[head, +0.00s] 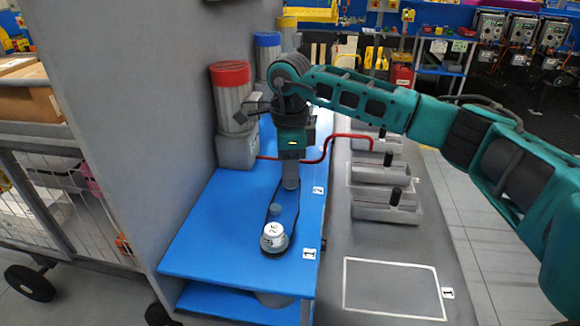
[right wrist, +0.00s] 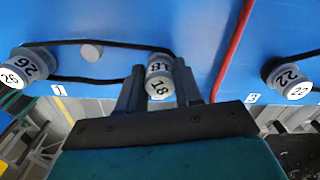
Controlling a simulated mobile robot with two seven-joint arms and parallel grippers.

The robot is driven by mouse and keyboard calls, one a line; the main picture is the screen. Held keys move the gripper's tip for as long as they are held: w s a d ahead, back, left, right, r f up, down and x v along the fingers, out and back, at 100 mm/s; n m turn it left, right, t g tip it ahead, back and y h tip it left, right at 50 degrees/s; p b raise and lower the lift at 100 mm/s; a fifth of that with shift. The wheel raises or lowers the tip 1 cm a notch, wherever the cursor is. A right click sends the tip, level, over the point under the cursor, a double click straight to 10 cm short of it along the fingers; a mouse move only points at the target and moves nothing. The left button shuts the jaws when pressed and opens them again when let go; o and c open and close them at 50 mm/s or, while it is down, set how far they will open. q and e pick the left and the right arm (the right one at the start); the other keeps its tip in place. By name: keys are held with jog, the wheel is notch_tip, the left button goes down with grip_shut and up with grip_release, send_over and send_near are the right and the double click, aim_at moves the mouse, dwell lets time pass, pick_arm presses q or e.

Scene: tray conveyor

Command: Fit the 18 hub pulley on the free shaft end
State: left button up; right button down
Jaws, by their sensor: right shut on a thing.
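My right gripper (head: 290,183) points down over the blue board (head: 215,235) and hides most of what it holds in the head view. In the right wrist view, its two fingers (right wrist: 159,88) are shut on the 18 hub pulley (right wrist: 160,68), one on each side. The pulley is at the end of the black belt (right wrist: 112,43), close to the board. I cannot tell how far it sits on a shaft. The 26 pulley (head: 273,236) stands at the belt's near end and also shows in the right wrist view (right wrist: 28,65). My left gripper is not in view.
A small grey post (head: 275,209) stands inside the belt loop. A red-capped motor (head: 232,98) is left of the gripper. A red cable (head: 328,148) crosses behind. A 22 pulley (right wrist: 288,77) is further along. Grey blocks (head: 385,208) stand at right; a white outlined area (head: 395,262) is empty.

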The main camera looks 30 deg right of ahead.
jog(key=shift+f, duration=0.15)
jog(key=c, duration=0.7)
grip_release()
notch_tip(320, 180, up, 13)
jog(key=shift+f, duration=0.1)
